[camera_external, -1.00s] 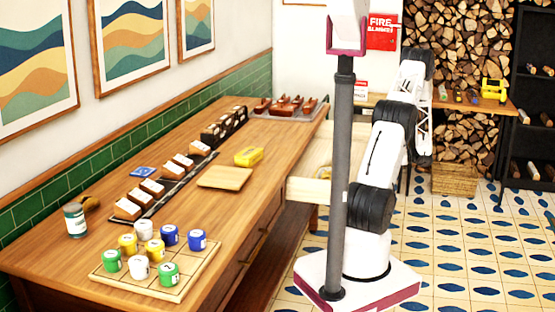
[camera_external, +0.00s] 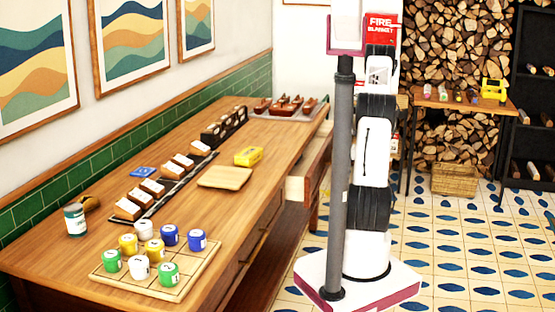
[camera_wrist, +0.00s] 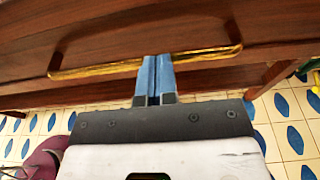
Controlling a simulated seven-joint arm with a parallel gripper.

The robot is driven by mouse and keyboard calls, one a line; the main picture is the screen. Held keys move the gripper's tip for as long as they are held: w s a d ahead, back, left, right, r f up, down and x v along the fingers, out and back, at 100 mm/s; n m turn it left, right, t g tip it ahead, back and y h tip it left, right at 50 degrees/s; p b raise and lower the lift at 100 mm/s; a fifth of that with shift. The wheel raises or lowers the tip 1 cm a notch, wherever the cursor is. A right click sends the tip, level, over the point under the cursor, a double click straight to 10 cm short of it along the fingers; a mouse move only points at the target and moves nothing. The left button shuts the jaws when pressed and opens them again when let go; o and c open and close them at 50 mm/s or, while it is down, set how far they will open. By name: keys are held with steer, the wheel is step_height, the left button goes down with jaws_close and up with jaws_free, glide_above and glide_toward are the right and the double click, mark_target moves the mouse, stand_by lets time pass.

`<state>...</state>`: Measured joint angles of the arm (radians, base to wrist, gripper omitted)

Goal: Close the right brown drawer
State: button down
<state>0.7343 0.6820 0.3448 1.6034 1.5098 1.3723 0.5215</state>
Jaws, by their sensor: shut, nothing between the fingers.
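The right brown drawer (camera_external: 319,166) is partly out from the far right part of the long wooden table. Its pale side wall (camera_external: 296,189) shows, so a gap remains between its front and the table. In the wrist view, the drawer's brown front (camera_wrist: 130,28) fills the top, with a long brass bar handle (camera_wrist: 100,70) across it. My gripper (camera_wrist: 157,60) has its two blue fingers shut together, empty, with the tips at the middle of the handle. I cannot tell whether they touch it. In the external view, my gripper is hidden behind my arm and the post.
The wooden table (camera_external: 215,215) runs along the left wall. It holds a board of colored jars (camera_external: 150,280), a wooden plate (camera_external: 225,177), a yellow box (camera_external: 248,156) and a tray of items (camera_external: 285,112). Tiled floor (camera_external: 450,250) is open to the right.

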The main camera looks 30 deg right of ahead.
steer(key=x, duration=0.3)
steer(key=r+x, duration=0.1)
steer(key=x, duration=0.3)
steer(key=r+x, duration=0.1)
steer(key=x, duration=0.3)
steer(key=shift+w+a+r, duration=0.2)
steer(key=shift+w+a, duration=0.05)
steer(key=shift+w, duration=0.1)
steer(key=shift+d+r, duration=0.1)
steer(key=v, duration=1.4)
steer(key=shift+s+d+f, duration=0.2)
steer(key=shift+s+d, duration=0.05)
steer(key=shift+s, duration=0.1)
